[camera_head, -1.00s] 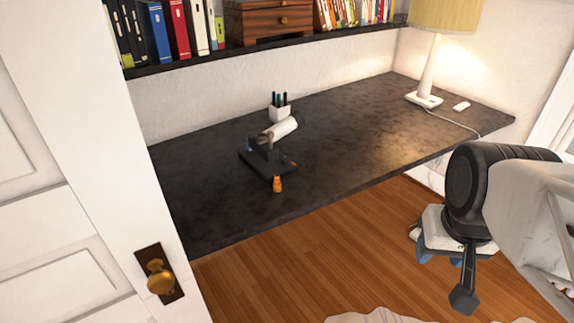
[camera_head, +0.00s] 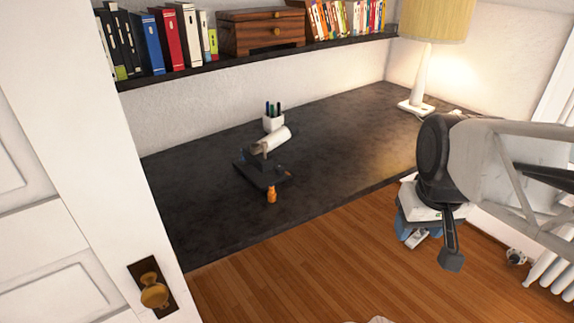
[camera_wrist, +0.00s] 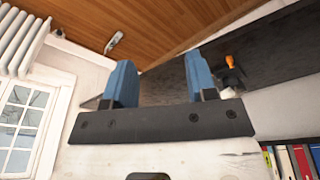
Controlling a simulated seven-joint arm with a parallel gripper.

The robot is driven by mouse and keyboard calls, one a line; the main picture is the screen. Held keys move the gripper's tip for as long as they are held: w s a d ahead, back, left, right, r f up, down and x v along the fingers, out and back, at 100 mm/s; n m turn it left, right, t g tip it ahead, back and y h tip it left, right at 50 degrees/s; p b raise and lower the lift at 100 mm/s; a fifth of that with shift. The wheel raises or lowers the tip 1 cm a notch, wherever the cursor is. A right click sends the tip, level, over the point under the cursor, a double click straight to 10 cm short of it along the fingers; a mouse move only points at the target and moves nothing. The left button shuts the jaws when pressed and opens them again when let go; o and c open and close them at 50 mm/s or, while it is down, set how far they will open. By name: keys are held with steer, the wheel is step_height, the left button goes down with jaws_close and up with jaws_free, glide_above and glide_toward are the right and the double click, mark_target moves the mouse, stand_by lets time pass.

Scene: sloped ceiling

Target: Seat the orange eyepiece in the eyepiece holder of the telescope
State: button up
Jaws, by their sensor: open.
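The orange eyepiece (camera_head: 272,195) stands upright on the dark desk, close to its front edge. It also shows small in the wrist view (camera_wrist: 229,62). The telescope (camera_head: 270,141) has a white tube on a black stand and base, just behind the eyepiece. The eyepiece holder is too small to make out. My gripper (camera_wrist: 161,82) shows two blue fingers spread apart with nothing between them. In the head view it is partly hidden by my arm, to the right of the eyepiece and well away from it, beyond the desk's front edge.
The desk (camera_head: 340,140) is mostly bare. A pen cup (camera_head: 273,123) stands behind the telescope, and a lamp (camera_head: 420,85) at the far right end. A shelf (camera_head: 200,73) with books and a wooden box (camera_head: 260,32) hangs above. A white door (camera_head: 75,200) is at left.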

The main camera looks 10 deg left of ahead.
steer(key=w+a+n, duration=0.2)
steer(key=w+a, duration=0.1)
steer(key=w, duration=0.4)
steer(key=w+a+n, duration=0.3)
steer(key=w, duration=0.4)
steer(key=n+g, duration=0.2)
steer(key=n, duration=1)
glide_above(271, 187)
steer(key=f, duration=2.1)
steer(key=shift+w+d, duration=0.2)
steer(key=shift+w, duration=0.05)
steer(key=shift+w+a+f, duration=0.1)
steer(key=shift+a+f, duration=0.05)
steer(key=shift+a, duration=0.1)
steer(key=shift+f, duration=0.1)
steer(key=shift+f, duration=1.2)
steer(key=shift+f, duration=0.1)
steer(key=shift+f, duration=2.5)
